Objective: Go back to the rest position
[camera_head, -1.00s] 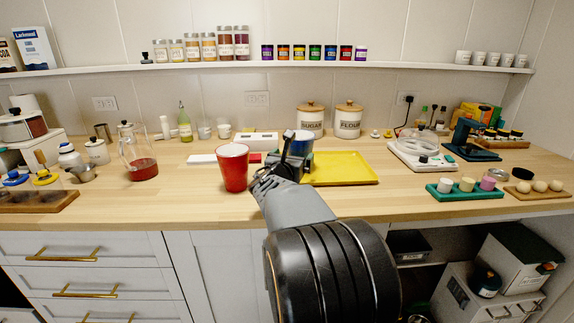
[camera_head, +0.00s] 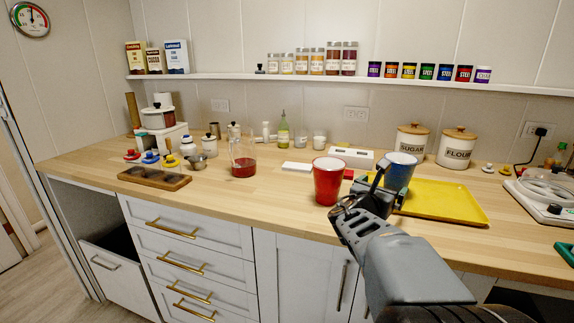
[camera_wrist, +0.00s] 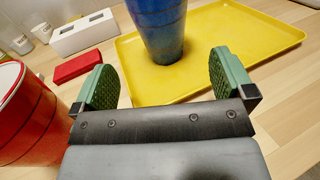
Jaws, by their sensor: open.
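My gripper (camera_head: 368,196) is above the wooden counter, between a red cup (camera_head: 327,182) on its left and a blue cup (camera_head: 398,172) beyond it. In the wrist view my gripper (camera_wrist: 165,80) has its two green pads wide apart with nothing between them. The blue cup (camera_wrist: 158,28) stands upright on the yellow tray (camera_wrist: 290,38), just ahead of the pads and clear of them. The red cup (camera_wrist: 28,118) stands close at the left edge of the wrist view. My arm hides part of the tray (camera_head: 440,203) in the head view.
A red block (camera_wrist: 78,66) and a white holder (camera_wrist: 84,32) lie behind the cups. A beaker of red liquid (camera_head: 243,155) and a wooden tray (camera_head: 155,180) stand to the left. Canisters (camera_head: 456,148) stand at the back. The counter front (camera_head: 240,203) is mostly clear.

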